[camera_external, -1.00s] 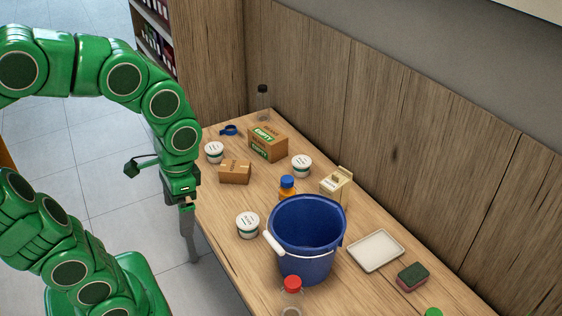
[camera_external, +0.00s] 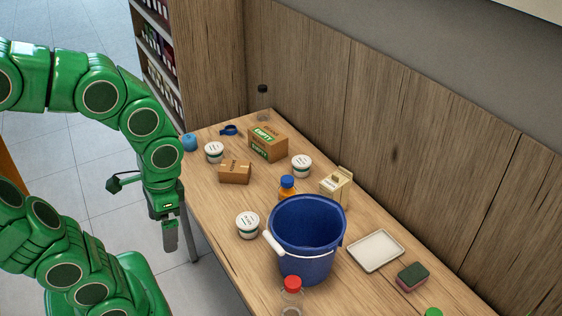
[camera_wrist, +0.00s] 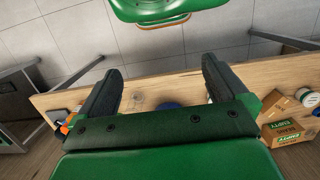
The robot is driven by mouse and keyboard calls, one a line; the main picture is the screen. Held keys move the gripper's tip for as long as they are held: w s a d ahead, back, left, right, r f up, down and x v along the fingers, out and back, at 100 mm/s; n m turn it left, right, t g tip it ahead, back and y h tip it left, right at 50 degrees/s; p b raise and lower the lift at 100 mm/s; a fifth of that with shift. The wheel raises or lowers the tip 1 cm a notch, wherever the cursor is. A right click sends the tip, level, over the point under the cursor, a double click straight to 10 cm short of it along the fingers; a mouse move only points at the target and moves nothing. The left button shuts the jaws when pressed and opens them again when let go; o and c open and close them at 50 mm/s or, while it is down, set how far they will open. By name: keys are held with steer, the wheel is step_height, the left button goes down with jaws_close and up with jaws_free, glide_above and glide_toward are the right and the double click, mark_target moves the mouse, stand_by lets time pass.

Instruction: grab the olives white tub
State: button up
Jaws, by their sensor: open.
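Three white tubs with dark lids' print stand on the wooden table: one at the far left (camera_external: 214,152), one behind the small box (camera_external: 301,166), and one left of the bucket (camera_external: 247,225). Their labels are too small to read, so I cannot tell which holds olives. My gripper (camera_external: 170,238) hangs beyond the table's left edge, apart from all tubs. In the wrist view its two fingers (camera_wrist: 160,82) are spread with nothing between them.
A blue bucket (camera_external: 305,240) stands mid-table. Cardboard boxes (camera_external: 268,142) (camera_external: 235,171), a carton (camera_external: 336,186), an orange bottle (camera_external: 287,187), a white tray (camera_external: 376,250), a sponge (camera_external: 412,276) and a red-capped bottle (camera_external: 291,291) stand around. A blue object (camera_external: 189,142) sits at the far left edge.

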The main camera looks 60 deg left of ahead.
stand_by(0.8)
steer(key=n+t+h, duration=0.6)
steer(key=n+h, duration=0.5)
steer(key=n, duration=0.7)
glide_above(245, 219)
steer(key=s+d, duration=0.4)
steer(key=s, duration=0.1)
step_height(245, 219, down, 17)
steer(key=a+f+n+t, duration=0.1)
steer(key=a+f+n, duration=0.1)
steer(key=a+f, duration=0.1)
steer(key=a+f+n+t, duration=0.2)
steer(key=a+n, duration=0.1)
steer(key=a+f+n+t+y, duration=0.1)
steer(key=a+f+n+t, duration=0.1)
steer(key=a+f+n, duration=0.1)
steer(key=shift+s+a+f, duration=0.15)
steer(key=shift+a+f, duration=0.2)
steer(key=shift+n, duration=0.3)
steer(key=shift+x, duration=3.85)
steer(key=shift+r, duration=0.1)
steer(key=shift+c, duration=0.5)
steer(key=c, duration=1)
